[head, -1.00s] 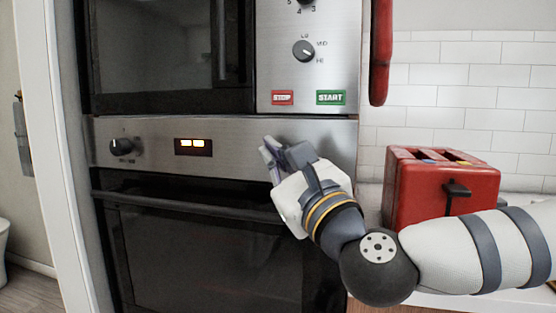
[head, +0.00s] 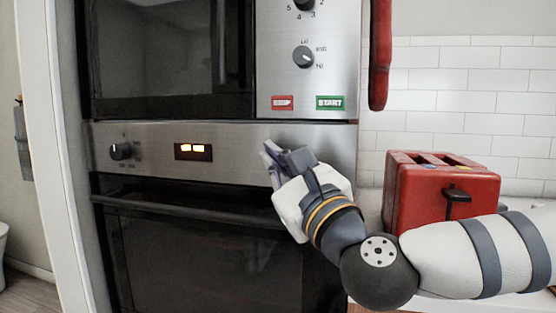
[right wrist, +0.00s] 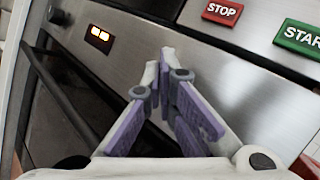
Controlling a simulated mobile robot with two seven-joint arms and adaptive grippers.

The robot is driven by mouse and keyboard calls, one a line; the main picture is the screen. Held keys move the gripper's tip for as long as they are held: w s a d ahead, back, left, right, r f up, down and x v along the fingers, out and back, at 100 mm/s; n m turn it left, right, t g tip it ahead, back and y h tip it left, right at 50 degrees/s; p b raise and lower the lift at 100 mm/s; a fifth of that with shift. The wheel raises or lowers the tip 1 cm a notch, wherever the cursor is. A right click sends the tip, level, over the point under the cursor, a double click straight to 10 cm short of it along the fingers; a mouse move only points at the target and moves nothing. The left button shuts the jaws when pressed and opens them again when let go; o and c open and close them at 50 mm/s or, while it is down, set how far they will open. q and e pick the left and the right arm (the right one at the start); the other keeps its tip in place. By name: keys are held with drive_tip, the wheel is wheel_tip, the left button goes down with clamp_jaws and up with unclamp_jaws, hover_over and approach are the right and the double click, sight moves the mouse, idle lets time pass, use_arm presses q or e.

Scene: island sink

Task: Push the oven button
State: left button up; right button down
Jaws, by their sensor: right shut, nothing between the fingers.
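The built-in oven has a steel control panel (head: 225,140) above its dark door. A black knob (head: 121,151) is at the panel's left, with a lit display (head: 193,152) beside it. The display also shows in the right wrist view (right wrist: 100,35). My right gripper (head: 268,150) is shut and empty, its fingertips in front of the panel's right part, hiding some of it. In the right wrist view the fingertips (right wrist: 160,60) come together right of the display. I cannot tell whether they touch the panel. My left gripper is out of view.
Above is a microwave with a red STOP button (head: 282,103), a green START button (head: 330,103) and a dial (head: 303,57). A red toaster (head: 425,205) stands on the counter near my right arm. The oven handle (head: 190,207) sticks out below the panel.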

drive_tip(key=shift+w, duration=0.1)
idle(0.3)
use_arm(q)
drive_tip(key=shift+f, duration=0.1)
use_arm(e)
drive_tip(key=shift+w+d, duration=0.15)
drive_tip(key=shift+w, duration=0.2)
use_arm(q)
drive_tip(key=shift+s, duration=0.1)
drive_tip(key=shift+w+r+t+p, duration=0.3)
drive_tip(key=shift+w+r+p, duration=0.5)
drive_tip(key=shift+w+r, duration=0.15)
use_arm(e)
drive_tip(key=s+a, duration=0.2)
drive_tip(key=s, duration=0.4)
drive_tip(key=shift+s, duration=0.3)
